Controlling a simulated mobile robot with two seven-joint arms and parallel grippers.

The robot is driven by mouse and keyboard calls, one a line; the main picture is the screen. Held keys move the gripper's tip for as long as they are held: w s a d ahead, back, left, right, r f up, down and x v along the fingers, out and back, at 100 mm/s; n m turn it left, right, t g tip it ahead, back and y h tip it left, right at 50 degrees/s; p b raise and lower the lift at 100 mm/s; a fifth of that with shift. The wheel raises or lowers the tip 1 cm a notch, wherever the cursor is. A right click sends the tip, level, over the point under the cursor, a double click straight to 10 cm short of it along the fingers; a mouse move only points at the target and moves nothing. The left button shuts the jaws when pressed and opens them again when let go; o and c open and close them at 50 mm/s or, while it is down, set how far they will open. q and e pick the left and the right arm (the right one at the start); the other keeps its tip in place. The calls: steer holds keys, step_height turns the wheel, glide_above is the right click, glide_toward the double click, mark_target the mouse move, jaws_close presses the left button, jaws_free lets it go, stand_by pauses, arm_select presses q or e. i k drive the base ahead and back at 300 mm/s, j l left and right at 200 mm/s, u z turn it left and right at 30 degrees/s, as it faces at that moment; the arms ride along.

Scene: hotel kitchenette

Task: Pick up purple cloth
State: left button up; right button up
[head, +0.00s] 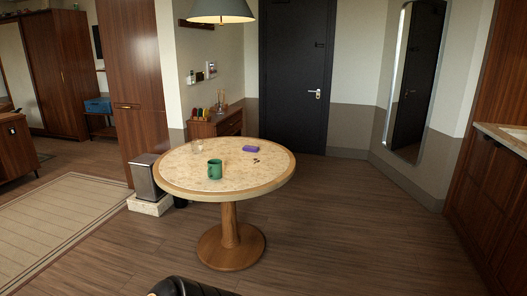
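A small purple cloth (250,149), folded into a block, lies on the round table (175,182) toward its back right. A green mug (215,169) stands on the same table, in front and to the left of the cloth. Some small dark items (256,161) lie just in front of the cloth. Neither of my grippers shows in the head view. Only a dark rounded part of my own body shows at the bottom edge.
A clear glass (197,146) stands at the table's back left. A lamp (221,10) hangs above. A metal bin (149,177) stands left of the table, a wooden cabinet (230,125) behind it. A counter (505,137) is at the right. The floor in front and right is clear.

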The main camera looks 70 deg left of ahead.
mark_target(246, 148)
steer(key=i+l+u, duration=0.15)
steer(key=u, duration=0.2)
steer(key=i+l+u, duration=0.15)
steer(key=u, duration=1.7)
